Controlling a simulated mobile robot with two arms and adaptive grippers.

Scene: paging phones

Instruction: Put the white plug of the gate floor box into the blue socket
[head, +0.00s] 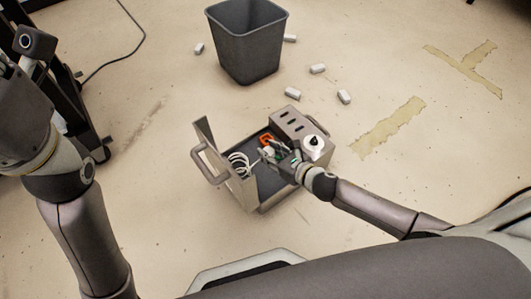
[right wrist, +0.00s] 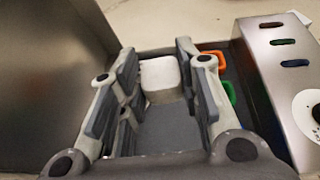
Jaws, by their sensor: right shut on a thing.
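The floor box (head: 247,192) stands open on the floor, with its lid (head: 203,133) raised on the left. My right gripper (head: 272,153) reaches into it from the right. In the right wrist view, the gripper (right wrist: 158,88) is shut on the white plug (right wrist: 160,73), which sits between the fingertips above the grey inside of the box. A white coiled cable (head: 239,163) lies left of the gripper. The orange socket (head: 266,139) and the green socket (right wrist: 231,93) are to the right of the plug in the wrist view. The blue socket is largely hidden behind the right finger. My left gripper is out of view.
A metal panel (right wrist: 268,68) with dark slots and a white round part (head: 314,146) borders the sockets on the right. A grey bin (head: 247,45) and several small white blocks (head: 318,69) are behind the box. A black wheeled frame (head: 88,118) is at the left.

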